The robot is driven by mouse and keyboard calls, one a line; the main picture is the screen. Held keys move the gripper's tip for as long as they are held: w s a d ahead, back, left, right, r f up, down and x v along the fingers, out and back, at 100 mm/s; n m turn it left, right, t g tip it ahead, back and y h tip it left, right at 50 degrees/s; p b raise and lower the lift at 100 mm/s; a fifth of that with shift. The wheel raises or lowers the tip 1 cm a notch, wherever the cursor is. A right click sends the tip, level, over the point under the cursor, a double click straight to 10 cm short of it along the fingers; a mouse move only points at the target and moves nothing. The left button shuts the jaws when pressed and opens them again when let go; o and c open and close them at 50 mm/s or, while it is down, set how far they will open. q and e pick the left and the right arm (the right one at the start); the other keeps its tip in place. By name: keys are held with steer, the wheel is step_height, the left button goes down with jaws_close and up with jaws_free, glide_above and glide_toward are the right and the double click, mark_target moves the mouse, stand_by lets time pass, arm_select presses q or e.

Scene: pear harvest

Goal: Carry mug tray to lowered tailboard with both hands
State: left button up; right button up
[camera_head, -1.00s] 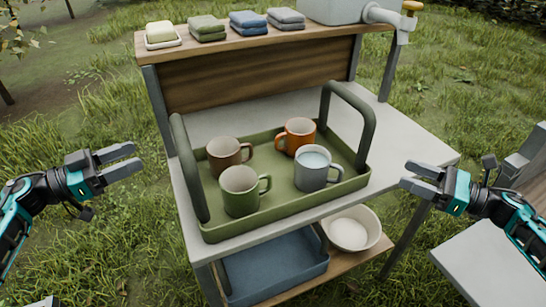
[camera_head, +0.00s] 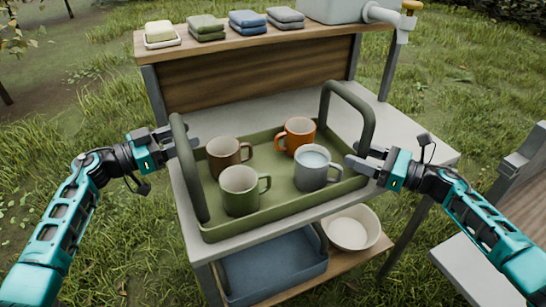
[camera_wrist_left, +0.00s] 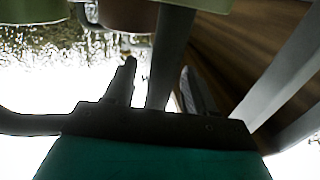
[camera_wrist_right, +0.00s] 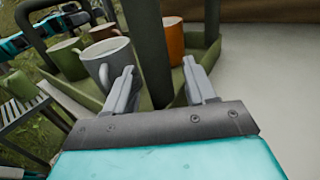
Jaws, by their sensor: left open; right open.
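The green mug tray (camera_head: 262,222) stands on the grey tabletop and holds a brown mug (camera_head: 222,158), an orange mug (camera_head: 297,136), a green mug (camera_head: 239,192) and a grey mug (camera_head: 312,170) with pale contents. It has a dark upright handle at each end. My left gripper (camera_head: 180,143) is open at the left handle (camera_head: 188,178); in the left wrist view a dark bar shows between its fingers (camera_wrist_left: 158,85). My right gripper (camera_head: 362,165) is open at the right handle (camera_head: 352,100); in the right wrist view the handle post (camera_wrist_right: 148,50) stands between its fingers.
A raised wooden shelf (camera_head: 250,42) behind the tray carries soap, folded cloths and a tank with a tap (camera_head: 404,30). A blue tray (camera_head: 270,270) and a cream bowl (camera_head: 353,230) sit on the lower shelf. A grey flat surface (camera_head: 470,262) lies at the right. Grass surrounds the stand.

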arm_select(q)
jaws_close()
arm_select(e)
jaws_close()
arm_select(q)
steer(key=shift+r, duration=0.2)
arm_select(e)
steer(key=shift+r, duration=0.2)
